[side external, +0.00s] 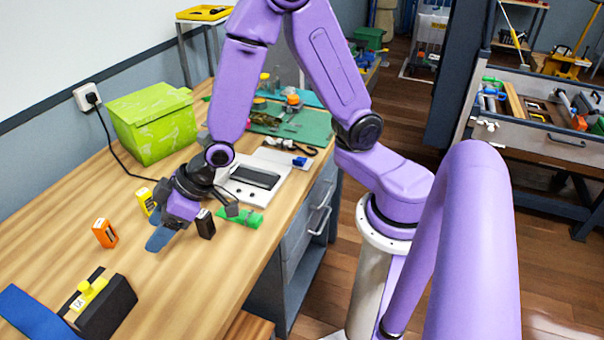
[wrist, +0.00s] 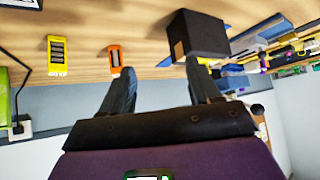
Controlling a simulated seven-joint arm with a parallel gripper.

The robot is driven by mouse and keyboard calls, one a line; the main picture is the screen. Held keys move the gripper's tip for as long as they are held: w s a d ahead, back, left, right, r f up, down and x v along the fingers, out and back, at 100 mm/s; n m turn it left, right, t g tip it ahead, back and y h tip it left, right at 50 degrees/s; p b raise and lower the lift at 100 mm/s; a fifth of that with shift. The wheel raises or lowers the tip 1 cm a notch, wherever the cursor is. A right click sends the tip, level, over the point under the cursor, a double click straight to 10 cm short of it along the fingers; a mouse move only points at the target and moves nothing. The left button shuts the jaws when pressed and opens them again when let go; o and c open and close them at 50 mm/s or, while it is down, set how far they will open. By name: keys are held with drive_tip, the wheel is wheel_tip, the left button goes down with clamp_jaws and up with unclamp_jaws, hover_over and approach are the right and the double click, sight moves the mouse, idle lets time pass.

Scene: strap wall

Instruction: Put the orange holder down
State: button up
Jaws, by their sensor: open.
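The orange holder (side external: 105,233) stands upright on the wooden table, left of my gripper (side external: 183,214) in the side view and apart from it. In the wrist view the orange holder (wrist: 115,60) is upright relative to the board, just beyond the left fingertip. My gripper is low over the table; in the wrist view its fingers (wrist: 162,80) are spread with nothing between them. A yellow holder (side external: 147,201) stands behind the orange one; it also shows in the wrist view (wrist: 57,55). A small black block (side external: 205,223) is close beside my gripper.
A black block with a yellow piece (side external: 108,305) and a blue strip (side external: 35,312) lie at the table's front. A green box (side external: 150,122) stands at the back by the wall. A white panel (side external: 252,178) and green piece (side external: 240,218) lie right of my gripper.

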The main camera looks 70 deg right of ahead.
drive_tip(key=s+d+r+n+g+h, duration=0.2)
drive_tip(key=s+d, duration=0.6)
drive_tip(key=s, duration=0.4)
drive_tip(key=s+d+r+n+g+h, duration=0.3)
drive_tip(key=s+d+r, duration=0.3)
drive_tip(key=s, duration=0.6)
drive_tip(key=shift+d+g, duration=0.6)
drive_tip(key=shift+d, duration=0.25)
